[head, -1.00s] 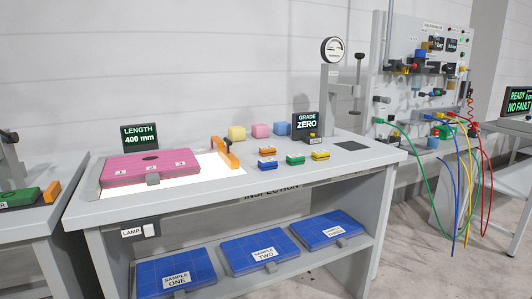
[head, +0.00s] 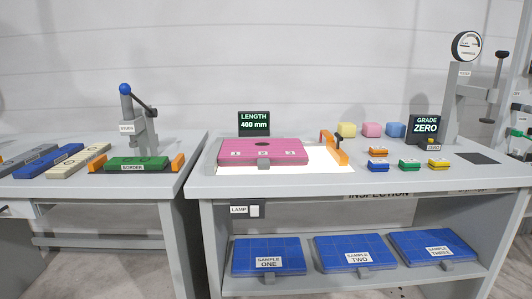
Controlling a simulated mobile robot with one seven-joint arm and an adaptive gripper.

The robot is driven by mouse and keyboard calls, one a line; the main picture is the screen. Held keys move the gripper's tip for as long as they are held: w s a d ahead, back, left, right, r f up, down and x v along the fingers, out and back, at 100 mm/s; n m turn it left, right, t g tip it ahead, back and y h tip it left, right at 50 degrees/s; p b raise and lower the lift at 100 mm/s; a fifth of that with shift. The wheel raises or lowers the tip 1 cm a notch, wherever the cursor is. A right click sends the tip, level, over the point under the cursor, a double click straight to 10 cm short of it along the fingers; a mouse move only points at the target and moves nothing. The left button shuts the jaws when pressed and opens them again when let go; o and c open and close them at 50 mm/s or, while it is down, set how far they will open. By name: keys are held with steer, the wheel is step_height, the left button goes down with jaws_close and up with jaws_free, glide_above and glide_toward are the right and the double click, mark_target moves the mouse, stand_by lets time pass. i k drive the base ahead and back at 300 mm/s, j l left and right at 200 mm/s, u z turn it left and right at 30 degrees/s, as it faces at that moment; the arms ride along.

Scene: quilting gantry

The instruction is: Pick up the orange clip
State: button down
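A small orange clip (head: 377,152) lies on the top of the inspection bench, right of the lit panel. A green clip (head: 409,165) and a yellow clip (head: 438,163) lie to the right. My gripper is not in view.
Yellow, pink and blue cubes stand behind the clips. The GRADE display (head: 425,128) stands right of them.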

mark_target(374, 151)
steer(key=z, duration=1.35)
steer(key=i+j+z, duration=0.1)
steer(key=i, duration=0.35)
steer(key=i+j+z, duration=0.1)
steer(key=i, duration=0.3)
steer(key=i+j+z, duration=0.1)
steer(key=i+j, duration=0.2)
steer(key=i, duration=0.15)
